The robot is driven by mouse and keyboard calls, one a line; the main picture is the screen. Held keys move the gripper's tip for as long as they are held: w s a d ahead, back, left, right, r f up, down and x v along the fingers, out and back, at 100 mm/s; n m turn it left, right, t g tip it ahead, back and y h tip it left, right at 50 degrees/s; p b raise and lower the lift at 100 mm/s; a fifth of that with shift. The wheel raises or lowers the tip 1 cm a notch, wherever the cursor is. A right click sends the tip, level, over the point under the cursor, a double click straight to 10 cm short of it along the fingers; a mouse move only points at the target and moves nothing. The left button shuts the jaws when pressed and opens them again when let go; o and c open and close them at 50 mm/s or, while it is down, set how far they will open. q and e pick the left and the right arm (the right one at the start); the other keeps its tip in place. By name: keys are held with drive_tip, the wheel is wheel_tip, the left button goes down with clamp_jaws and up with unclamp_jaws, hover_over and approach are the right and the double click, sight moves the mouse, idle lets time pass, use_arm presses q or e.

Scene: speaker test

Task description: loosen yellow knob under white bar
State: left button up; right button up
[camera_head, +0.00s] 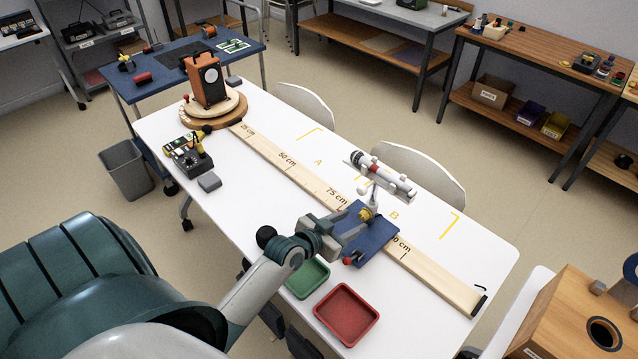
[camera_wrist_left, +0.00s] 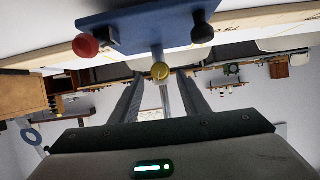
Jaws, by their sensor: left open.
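The yellow knob (camera_head: 366,214) sits on a post above a blue base plate (camera_head: 378,246), below a white bar (camera_head: 386,177) with grey and red parts. My left gripper (camera_head: 352,228) reaches in from the left, close to the knob. The blue plate (camera_wrist_left: 150,26) there carries a red knob (camera_wrist_left: 87,46) and a black knob (camera_wrist_left: 202,31). My right gripper is not in view.
A wooden measuring board (camera_head: 290,172) runs along the white table (camera_head: 255,217) under the blue plate. A green tray (camera_head: 307,279) and a red tray (camera_head: 346,315) lie near the front edge. An orange speaker (camera_head: 207,80) stands on a round wooden turntable at the far end.

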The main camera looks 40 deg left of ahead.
use_arm(q)
drive_tip(key=b+v, duration=0.2)
drive_tip(key=v, duration=1.1)
drive_tip(key=s+d+f+g, duration=0.1)
drive_tip(key=s+d+f, duration=0.1)
drive_tip(key=s+d+f+g, duration=0.2)
drive_tip(key=s, duration=0.1)
drive_tip(key=s+d+f+g, duration=0.1)
drive_tip(key=s+d+f, duration=0.1)
drive_tip(key=f, duration=0.1)
drive_tip(key=shift+s, duration=0.2)
drive_tip(key=s+d+f+g+y, duration=0.1)
drive_tip(key=s+d+f+g, duration=0.15)
drive_tip(key=s, duration=0.35)
drive_tip(key=s+d+f+g, duration=0.2)
drive_tip(key=s+g, duration=0.2)
drive_tip(key=s, duration=0.3)
wheel_tip(320, 180, down, 29)
drive_tip(key=s+b, duration=0.1)
drive_tip(key=b, duration=0.1)
drive_tip(key=s+a+f+g, duration=0.1)
drive_tip(key=s+f, duration=0.8)
drive_tip(key=s+a+f+g, duration=0.1)
drive_tip(key=s+a+f, duration=0.1)
drive_tip(key=s+f, duration=0.7)
drive_tip(key=shift+a+f+m+y+b, duration=0.25)
drive_tip(key=shift+a+m+y+b, duration=0.05)
drive_tip(key=shift+b, duration=0.1)
